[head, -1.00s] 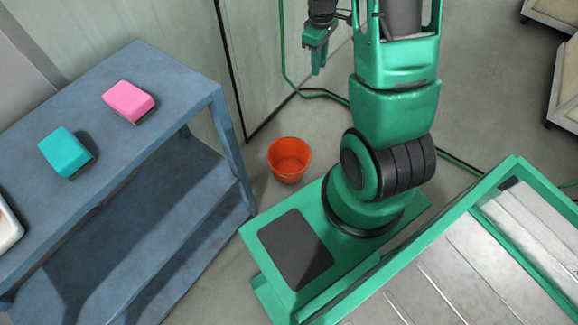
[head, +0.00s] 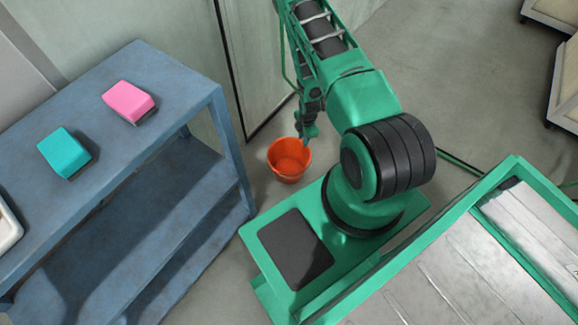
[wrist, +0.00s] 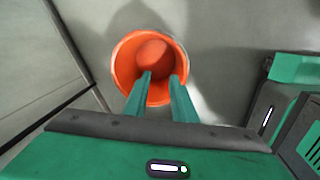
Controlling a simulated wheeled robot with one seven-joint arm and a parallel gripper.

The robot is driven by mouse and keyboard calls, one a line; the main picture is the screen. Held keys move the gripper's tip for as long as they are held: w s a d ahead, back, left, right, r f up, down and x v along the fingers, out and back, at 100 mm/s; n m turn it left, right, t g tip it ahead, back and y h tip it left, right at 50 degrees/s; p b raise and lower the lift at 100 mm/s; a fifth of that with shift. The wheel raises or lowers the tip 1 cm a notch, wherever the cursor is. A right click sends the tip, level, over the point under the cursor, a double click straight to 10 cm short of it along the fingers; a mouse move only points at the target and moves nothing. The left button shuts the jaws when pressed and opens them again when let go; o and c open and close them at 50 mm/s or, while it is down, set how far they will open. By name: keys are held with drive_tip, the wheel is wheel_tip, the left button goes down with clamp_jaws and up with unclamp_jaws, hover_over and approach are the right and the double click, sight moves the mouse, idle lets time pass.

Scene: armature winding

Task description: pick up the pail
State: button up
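The pail (head: 289,163) is orange and stands upright on the floor between the blue table and my base. In the wrist view the pail (wrist: 126,60) is seen from above, its open mouth facing the camera. My gripper (wrist: 163,82) has two green fingers with a gap between them, and nothing shows in that gap except the pail behind. The fingertips overlap the pail's near rim in the picture; I cannot tell whether they touch it. In the head view my gripper (head: 306,140) hangs down at the pail's upper right edge.
A blue table (head: 186,80) stands left of the pail, holding a pink block (head: 128,101), a teal block (head: 64,151) and part of a white tray (head: 8,228). A wall panel (head: 262,65) rises behind the pail. Some bare floor surrounds the pail.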

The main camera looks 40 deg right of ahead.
drive_tip(key=s+a+f+n, duration=0.1)
drive_tip(key=f, duration=0.4)
drive_tip(key=s+a+f, duration=0.1)
drive_tip(key=s+f, duration=0.1)
drive_tip(key=f, duration=0.3)
drive_tip(key=s+a+f+n, duration=0.1)
drive_tip(key=s+f, duration=0.1)
drive_tip(key=f, duration=0.3)
drive_tip(key=shift+s+f+n, duration=0.2)
drive_tip(key=shift+n, duration=0.1)
drive_tip(key=shift+w+a+f, duration=0.1)
drive_tip(key=shift+w+f, duration=0.05)
drive_tip(key=shift+f, duration=0.9)
drive_tip(key=shift+w+d+f, duration=0.1)
drive_tip(key=shift+w+f, duration=0.1)
drive_tip(key=shift+f, duration=0.8)
drive_tip(key=shift+w+a+f, duration=0.1)
drive_tip(key=shift+w+f, duration=0.05)
drive_tip(key=shift+f, duration=0.9)
clamp_jaws()
